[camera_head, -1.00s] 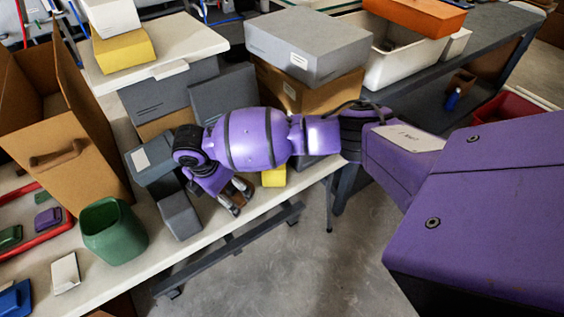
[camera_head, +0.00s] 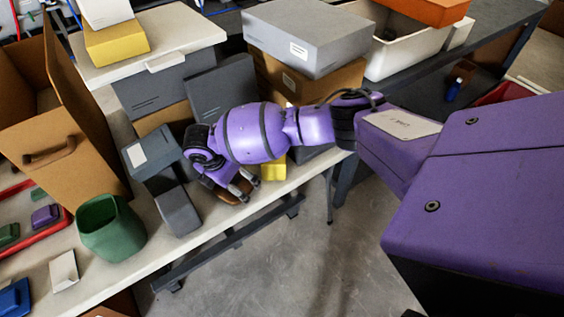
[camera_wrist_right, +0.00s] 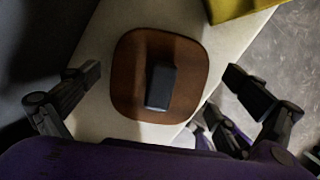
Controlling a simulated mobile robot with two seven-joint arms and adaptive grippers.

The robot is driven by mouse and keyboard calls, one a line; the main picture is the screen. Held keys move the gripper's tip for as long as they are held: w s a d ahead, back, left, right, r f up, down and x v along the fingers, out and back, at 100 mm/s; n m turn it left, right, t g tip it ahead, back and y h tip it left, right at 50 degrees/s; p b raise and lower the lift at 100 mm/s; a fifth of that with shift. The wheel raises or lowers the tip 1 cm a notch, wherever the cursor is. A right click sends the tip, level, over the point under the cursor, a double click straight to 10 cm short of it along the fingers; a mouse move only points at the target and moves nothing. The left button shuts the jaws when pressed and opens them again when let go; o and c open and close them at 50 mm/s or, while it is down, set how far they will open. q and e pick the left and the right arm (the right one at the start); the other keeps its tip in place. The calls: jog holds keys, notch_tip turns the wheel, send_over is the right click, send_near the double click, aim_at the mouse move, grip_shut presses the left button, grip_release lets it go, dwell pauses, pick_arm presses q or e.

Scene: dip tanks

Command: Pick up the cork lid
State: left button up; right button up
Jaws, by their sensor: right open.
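The cork lid (camera_wrist_right: 128,72) is a brown, rounded square plate with a dark block-shaped grip (camera_wrist_right: 160,86) on top. It lies flat on the pale bench top near its edge. In the head view only part of the lid (camera_head: 228,198) shows, under my right gripper. My right gripper (camera_head: 245,185) is open above the lid. In the right wrist view its two fingers (camera_wrist_right: 163,75) stand apart on either side of the lid, with nothing between them touching the grip.
A yellow block (camera_head: 274,168) sits close by the lid. Grey boxes (camera_head: 177,211) and a green bin (camera_head: 110,228) stand to the left. Stacked boxes (camera_head: 310,38) stand behind my right arm. The bench's front edge (camera_head: 200,232) drops to open floor.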

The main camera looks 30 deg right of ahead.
jog(key=shift+w+r, duration=0.1)
jog(key=c, duration=1.1)
